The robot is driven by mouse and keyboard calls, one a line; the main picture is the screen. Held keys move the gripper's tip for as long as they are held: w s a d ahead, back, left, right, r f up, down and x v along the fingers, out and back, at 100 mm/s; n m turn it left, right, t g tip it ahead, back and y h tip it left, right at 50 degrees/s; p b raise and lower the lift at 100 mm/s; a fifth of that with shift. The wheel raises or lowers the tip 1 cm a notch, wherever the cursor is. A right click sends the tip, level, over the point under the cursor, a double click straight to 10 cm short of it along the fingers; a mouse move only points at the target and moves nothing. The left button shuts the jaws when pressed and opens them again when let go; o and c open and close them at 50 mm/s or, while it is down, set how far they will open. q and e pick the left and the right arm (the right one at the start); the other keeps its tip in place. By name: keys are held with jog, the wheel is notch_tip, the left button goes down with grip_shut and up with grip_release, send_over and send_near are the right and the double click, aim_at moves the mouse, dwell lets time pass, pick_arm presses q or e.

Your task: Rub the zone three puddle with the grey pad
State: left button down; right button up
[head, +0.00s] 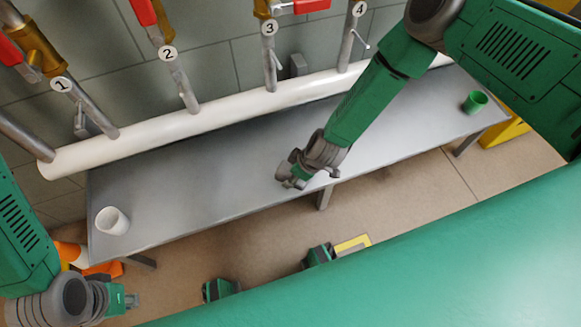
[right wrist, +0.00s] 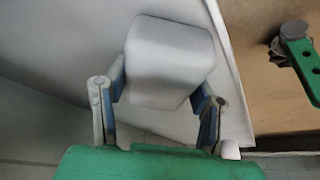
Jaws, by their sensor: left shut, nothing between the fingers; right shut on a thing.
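The grey pad (right wrist: 170,62) is a pale, rounded block between the fingers of my right gripper in the right wrist view. My right gripper (head: 288,178) is shut on it, over the front part of the grey table (head: 215,165) in the head view. The pad is hard to make out there, and I cannot tell whether it touches the table. The number 3 tag (head: 269,28) is on a pipe behind the table. I cannot make out a puddle below it. My left gripper (head: 131,300) is shut and empty at the lower left, off the table.
A white cup (head: 112,221) stands at the table's left end and a green cup (head: 475,102) at its right end. A thick white pipe (head: 225,112) runs along the back, below several numbered pipes. An orange-and-white cone (head: 72,252) is at the lower left. The table's middle left is clear.

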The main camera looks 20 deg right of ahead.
aim_at(289, 166)
jog(key=shift+s+f, duration=0.1)
jog(key=shift+s, duration=0.7)
jog(key=shift+c, duration=0.3)
jog(key=shift+s+f, duration=0.15)
jog(key=shift+s, duration=0.45)
jog(key=c, duration=0.4)
jog(key=shift+f, duration=0.25)
jog(key=shift+c, duration=0.2)
jog(key=shift+w+r+b, duration=0.15)
jog(key=shift+w+b, duration=0.55)
jog(key=shift+w, duration=1)
jog(key=shift+w+b, duration=0.45)
jog(key=shift+w, duration=0.8)
jog(key=shift+w+r, duration=0.2)
jog(key=shift+w, duration=0.85)
jog(key=shift+r, duration=0.15)
jog(key=shift+r+p, duration=2.25)
jog(key=shift+r, duration=0.65)
